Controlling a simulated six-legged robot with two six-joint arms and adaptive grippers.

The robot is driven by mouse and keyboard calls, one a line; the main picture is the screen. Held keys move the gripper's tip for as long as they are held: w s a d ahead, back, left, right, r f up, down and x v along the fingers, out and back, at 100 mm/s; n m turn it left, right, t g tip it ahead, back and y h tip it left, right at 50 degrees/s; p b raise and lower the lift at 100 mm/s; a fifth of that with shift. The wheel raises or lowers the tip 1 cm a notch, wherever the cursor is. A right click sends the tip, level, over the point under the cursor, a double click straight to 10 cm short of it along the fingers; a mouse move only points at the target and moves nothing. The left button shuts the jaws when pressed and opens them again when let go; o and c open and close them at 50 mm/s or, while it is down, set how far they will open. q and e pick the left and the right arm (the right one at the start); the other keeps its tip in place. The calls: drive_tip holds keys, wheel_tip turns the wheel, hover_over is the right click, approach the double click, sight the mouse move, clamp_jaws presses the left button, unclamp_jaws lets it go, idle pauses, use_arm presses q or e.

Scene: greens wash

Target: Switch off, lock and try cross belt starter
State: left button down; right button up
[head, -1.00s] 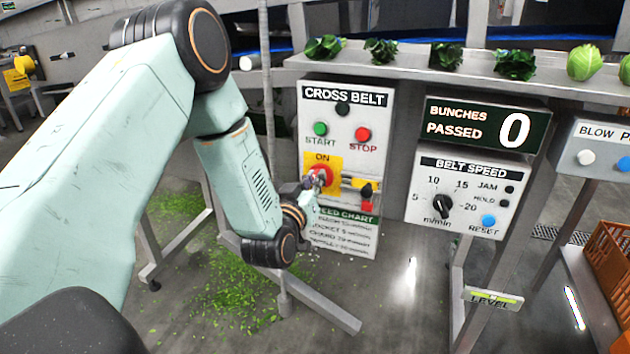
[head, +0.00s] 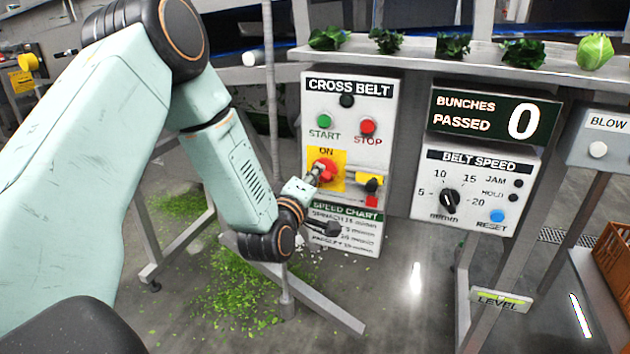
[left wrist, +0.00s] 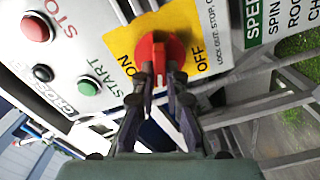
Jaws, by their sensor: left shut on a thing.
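The cross belt starter (head: 393,110) is a light grey box with a green START button (head: 324,121), a red STOP button (head: 367,126) and a dark round lamp (head: 347,101). Its red rotary handle (head: 328,167) sits on a yellow plate marked ON at the top. In the left wrist view the red handle (left wrist: 159,50) lies between the ON and OFF words. My left gripper (left wrist: 163,82) is shut on this handle, with a finger on each side. A yellow and black item (head: 371,182) with a red piece below it is right of the handle. My right gripper is out of view.
A speed chart (head: 345,212) is low on the starter. Right of it stand the belt speed box (head: 475,190), the counter reading 0 (head: 490,116) and the blow panel (head: 597,137). Greens lie on the rail above. Frame legs and green scraps are below.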

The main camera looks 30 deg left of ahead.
use_arm(q)
drive_tip(key=shift+f+n+b, duration=0.15)
drive_tip(key=shift+n+b, duration=0.4)
drive_tip(key=shift+n, duration=0.5)
drive_tip(key=shift+f+n+b, duration=0.15)
drive_tip(key=shift+n+b, duration=0.35)
drive_tip(key=shift+n, duration=0.55)
drive_tip(key=c, duration=1.4)
unclamp_jaws()
drive_tip(key=shift+r, duration=0.1)
drive_tip(key=v, duration=1.2)
drive_tip(key=shift+w+r, duration=0.1)
